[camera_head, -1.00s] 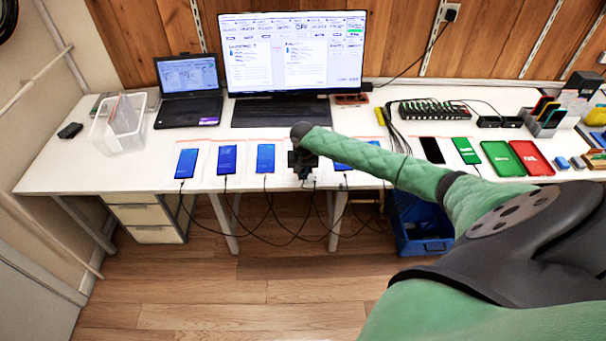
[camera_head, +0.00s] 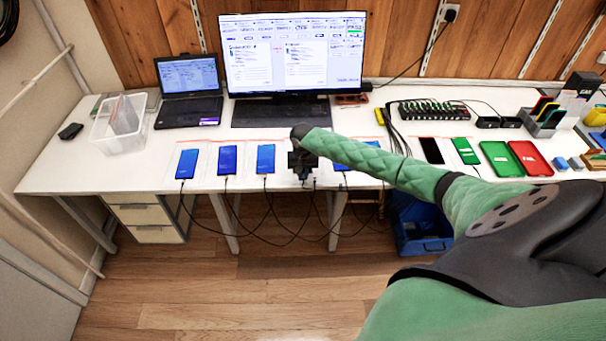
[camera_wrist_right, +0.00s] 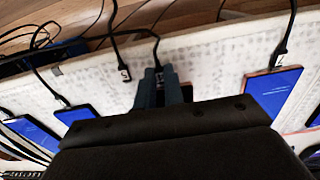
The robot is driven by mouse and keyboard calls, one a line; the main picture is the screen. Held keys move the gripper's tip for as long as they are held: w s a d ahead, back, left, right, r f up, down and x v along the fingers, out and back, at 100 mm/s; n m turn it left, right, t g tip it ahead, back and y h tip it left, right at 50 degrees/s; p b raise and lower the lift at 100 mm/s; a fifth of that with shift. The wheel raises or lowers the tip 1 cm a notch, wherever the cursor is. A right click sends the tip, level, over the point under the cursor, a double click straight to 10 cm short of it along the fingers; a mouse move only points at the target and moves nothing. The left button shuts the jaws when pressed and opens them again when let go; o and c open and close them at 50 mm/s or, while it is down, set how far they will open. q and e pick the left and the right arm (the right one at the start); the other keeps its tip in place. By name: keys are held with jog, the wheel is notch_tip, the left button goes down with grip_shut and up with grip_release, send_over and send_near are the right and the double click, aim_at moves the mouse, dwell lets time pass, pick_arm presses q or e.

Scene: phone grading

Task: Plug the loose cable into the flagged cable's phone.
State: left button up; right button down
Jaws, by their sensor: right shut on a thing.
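My right gripper (camera_head: 303,172) is over the front strip of the table, between the third blue-screened phone (camera_head: 265,158) from the left and another phone (camera_head: 340,166) partly hidden by my arm. In the right wrist view my right gripper (camera_wrist_right: 165,88) is shut on a dark cable end (camera_wrist_right: 157,68) near the table's edge. Beside it, a second cable's tagged end (camera_wrist_right: 124,73) lies at the edge. Phones with cables at their ends show on the right (camera_wrist_right: 274,92) and left (camera_wrist_right: 86,113). The gripper body hides what lies beneath it. I cannot tell which cable is flagged. My left gripper is out of view.
Two more blue-screened phones (camera_head: 187,163) (camera_head: 227,160) lie left on the white table (camera_head: 80,170). Black cables (camera_head: 285,238) hang below the front edge. A monitor (camera_head: 292,55), laptop (camera_head: 188,90) and clear bin (camera_head: 118,125) stand behind. A blue crate (camera_head: 420,228) sits on the floor.

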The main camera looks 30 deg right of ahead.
aim_at(303, 179)
dwell(0.9)
jog(key=c, duration=1.4)
grip_release()
jog(key=shift+c, duration=0.2)
jog(key=shift+r, duration=0.1)
jog(key=shift+s+a+r+p, duration=0.15)
jog(key=shift+s+r+p, duration=0.05)
jog(key=shift+r+p, duration=1.2)
jog(key=shift+s+a+r+p, duration=0.1)
jog(key=shift+s+r+p, duration=0.1)
jog(key=shift+r+p, duration=1.1)
jog(key=shift+f, duration=0.3)
